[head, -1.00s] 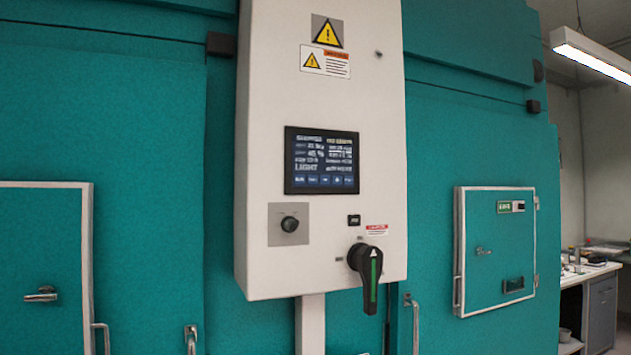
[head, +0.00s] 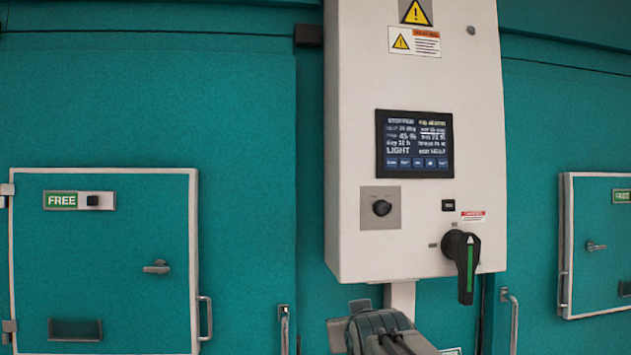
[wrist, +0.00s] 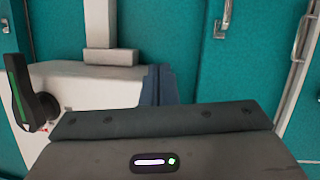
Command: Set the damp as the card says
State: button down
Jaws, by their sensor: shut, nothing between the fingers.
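A white control box (head: 415,100) hangs on the teal chamber wall. Its dark screen (head: 414,144) shows rows of small white text, including the word LIGHT; most figures are too blurred to read surely. Below it are a black round knob (head: 381,208) on a grey plate and a small black button or label (head: 448,205). A black rotary handle (head: 466,262) with a green stripe hangs pointing down. No card can be made out. My gripper (wrist: 160,84) is shut and empty. In the head view, my arm's end shows below the box, apart from the knob.
A small chamber door (head: 105,255) marked FREE is at left, with a latch and a bar handle. Another small door (head: 600,245) is at right. The handle also shows at left in the wrist view (wrist: 25,95), near the box's underside.

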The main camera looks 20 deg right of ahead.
jog(key=d+r+t+h+b, duration=0.1)
jog(key=d+r+t+h, duration=0.15)
jog(key=d+r, duration=0.4)
jog(key=d+r+t+h, duration=0.2)
jog(key=d+r+h, duration=0.1)
jog(key=r, duration=0.6)
jog(key=t+h+b, duration=0.1)
jog(key=t+h, duration=0.2)
jog(key=t, duration=0.2)
send_near(405, 163)
jog(key=s+r, duration=0.6)
jog(key=s, duration=0.1)
jog(key=shift+w+d+g, duration=0.2)
jog(key=shift+w+g, duration=0.05)
jog(key=shift+w, duration=0.1)
jog(key=shift+w+d+p, duration=0.35)
jog(key=shift+w+p, duration=0.3)
jog(key=shift+w, duration=0.75)
jog(key=shift+w+d+p, duration=0.35)
jog(key=shift+w+p, duration=0.25)
jog(key=shift+w, duration=0.8)
jog(key=shift+w+d+p, duration=0.35)
jog(key=shift+w+p, duration=0.3)
jog(key=shift+w, duration=0.75)
jog(key=shift+w, duration=0.1)
jog(key=shift+w+d, duration=0.1)
jog(key=shift+w, duration=0.15)
